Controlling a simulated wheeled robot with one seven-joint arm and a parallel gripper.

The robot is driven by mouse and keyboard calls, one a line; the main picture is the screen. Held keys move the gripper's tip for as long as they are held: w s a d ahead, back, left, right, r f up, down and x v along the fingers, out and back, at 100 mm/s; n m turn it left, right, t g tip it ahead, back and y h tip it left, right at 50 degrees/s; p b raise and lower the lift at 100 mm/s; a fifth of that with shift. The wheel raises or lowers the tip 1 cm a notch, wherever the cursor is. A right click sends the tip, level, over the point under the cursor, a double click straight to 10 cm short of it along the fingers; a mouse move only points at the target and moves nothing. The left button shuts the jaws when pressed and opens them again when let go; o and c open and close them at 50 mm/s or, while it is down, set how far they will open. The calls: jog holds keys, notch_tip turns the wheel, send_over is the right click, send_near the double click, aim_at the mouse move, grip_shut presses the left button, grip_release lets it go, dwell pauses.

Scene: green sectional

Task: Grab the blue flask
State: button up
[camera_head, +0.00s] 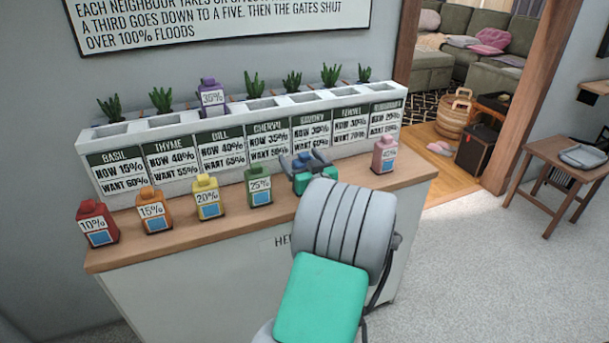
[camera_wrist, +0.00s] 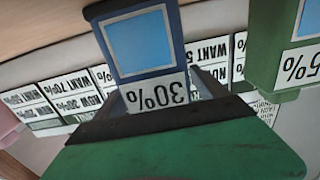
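The blue flask (camera_wrist: 150,60) shows in the wrist view upside down, with a 30% label and a light blue square. In the head view its blue top (camera_head: 305,160) shows between the fingers of my gripper (camera_head: 308,164), at the counter's front row. My gripper, with its green and dark body, also shows in the wrist view (camera_wrist: 160,112). Its fingers are spread to either side of the flask, and it looks open. Contact with the flask is not clear. The flask's lower part is hidden by my gripper in the head view.
A green 25% flask (camera_head: 259,187) stands close on the left, with yellow (camera_head: 207,197), orange (camera_head: 153,208) and red (camera_head: 97,223) flasks beyond. A pink flask (camera_head: 385,155) stands right. A white planter (camera_head: 235,124) with signs runs behind; a purple flask (camera_head: 210,97) sits in it.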

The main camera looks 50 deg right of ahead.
jog(key=c, duration=1.6)
jog(key=shift+o, duration=0.2)
